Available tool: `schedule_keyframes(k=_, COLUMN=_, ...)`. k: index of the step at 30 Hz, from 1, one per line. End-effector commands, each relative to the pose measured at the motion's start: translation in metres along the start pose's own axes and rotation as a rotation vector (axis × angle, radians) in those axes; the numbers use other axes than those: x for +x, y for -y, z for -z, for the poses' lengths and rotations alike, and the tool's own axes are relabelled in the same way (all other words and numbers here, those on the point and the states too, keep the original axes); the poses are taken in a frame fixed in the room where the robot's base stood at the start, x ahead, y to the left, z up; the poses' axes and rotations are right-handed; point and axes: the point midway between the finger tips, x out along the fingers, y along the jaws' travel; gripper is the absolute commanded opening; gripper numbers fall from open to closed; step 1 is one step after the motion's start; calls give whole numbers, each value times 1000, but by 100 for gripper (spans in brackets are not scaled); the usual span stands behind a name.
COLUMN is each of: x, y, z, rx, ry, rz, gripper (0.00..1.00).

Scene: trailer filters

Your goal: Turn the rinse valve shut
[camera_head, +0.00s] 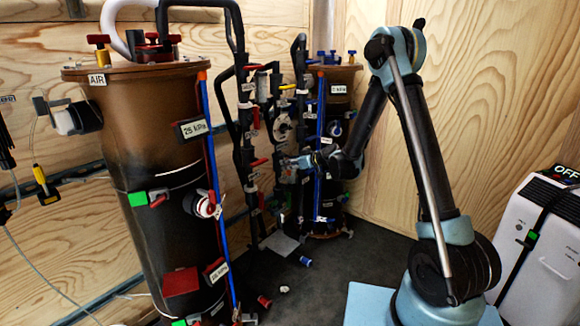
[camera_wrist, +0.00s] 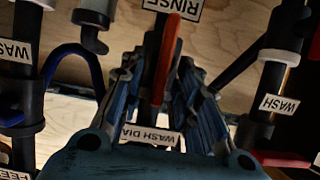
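The rinse valve shows in the wrist view as a long red handle (camera_wrist: 166,60) on a dark pipe, just below the RINSE label (camera_wrist: 175,8). The handle runs nearly upright in that picture. My gripper (camera_wrist: 158,68) has its two blue fingers on either side of the handle, apart from each other. Gaps seem to show between the fingers and the handle, so it looks open around it. In the head view my gripper (camera_head: 292,163) is among the dark pipes between the two filter columns; the rinse handle cannot be made out clearly there.
Pipes with WASH labels (camera_wrist: 281,104) flank my gripper closely. A WASH DIA label (camera_wrist: 150,134) lies between the fingers. The large brown filter column (camera_head: 150,200) stands left, another (camera_head: 335,100) behind. A white machine (camera_head: 540,230) is at right.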

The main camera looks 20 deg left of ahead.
Motion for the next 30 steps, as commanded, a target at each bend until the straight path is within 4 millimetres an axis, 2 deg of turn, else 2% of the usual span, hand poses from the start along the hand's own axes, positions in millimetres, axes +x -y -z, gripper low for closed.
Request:
schedule_keyframes(k=10, x=3, y=0, z=0, rx=0, ry=0, rz=0, gripper=30)
schedule_keyframes(k=14, x=3, y=0, z=0, rx=-1, ry=0, rz=0, gripper=1)
schedule_keyframes(k=19, x=-1, y=-2, z=-2, rx=0, ry=0, rz=-1, gripper=0)
schedule_keyframes(k=30, x=4, y=-1, z=0, rx=65, ry=1, rz=29, gripper=0)
